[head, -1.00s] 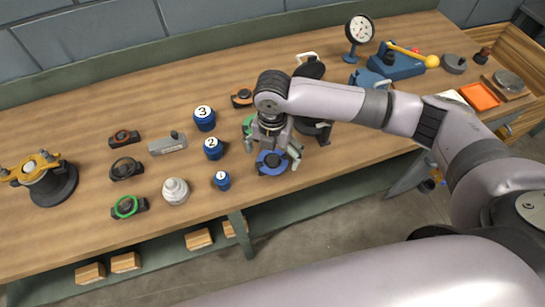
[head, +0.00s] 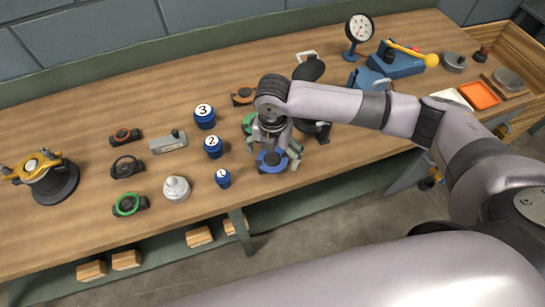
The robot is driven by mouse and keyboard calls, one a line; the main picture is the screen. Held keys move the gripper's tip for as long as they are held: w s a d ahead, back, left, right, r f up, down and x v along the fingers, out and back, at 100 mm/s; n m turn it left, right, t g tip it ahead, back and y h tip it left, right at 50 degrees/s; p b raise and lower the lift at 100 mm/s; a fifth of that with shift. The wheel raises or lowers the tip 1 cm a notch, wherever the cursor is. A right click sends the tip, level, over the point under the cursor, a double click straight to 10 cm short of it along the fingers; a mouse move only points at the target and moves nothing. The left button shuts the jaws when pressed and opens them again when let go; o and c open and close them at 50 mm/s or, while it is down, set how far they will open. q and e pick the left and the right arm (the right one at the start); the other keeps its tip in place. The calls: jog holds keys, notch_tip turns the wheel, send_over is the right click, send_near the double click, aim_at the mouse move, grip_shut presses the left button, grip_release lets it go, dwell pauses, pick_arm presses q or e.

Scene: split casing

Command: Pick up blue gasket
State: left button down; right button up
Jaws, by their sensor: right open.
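A blue ring-shaped part (head: 271,161), which looks like the blue gasket, lies near the front edge of the wooden table. It has a dark middle and is partly hidden by my right gripper. My right gripper (head: 273,153) points down over it, fingers open and spread to either side of the ring. I cannot tell whether the fingers touch it. My left gripper is not in view.
Blue cylinders numbered 1 (head: 222,179), 2 (head: 213,147) and 3 (head: 204,116) stand left of the gripper. A green part (head: 248,122) is partly hidden behind it. A black part (head: 317,131) stands close on its right. A green ring (head: 127,205) lies further left.

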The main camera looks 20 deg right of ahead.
jog(key=shift+c, duration=0.2)
jog(key=c, duration=0.9)
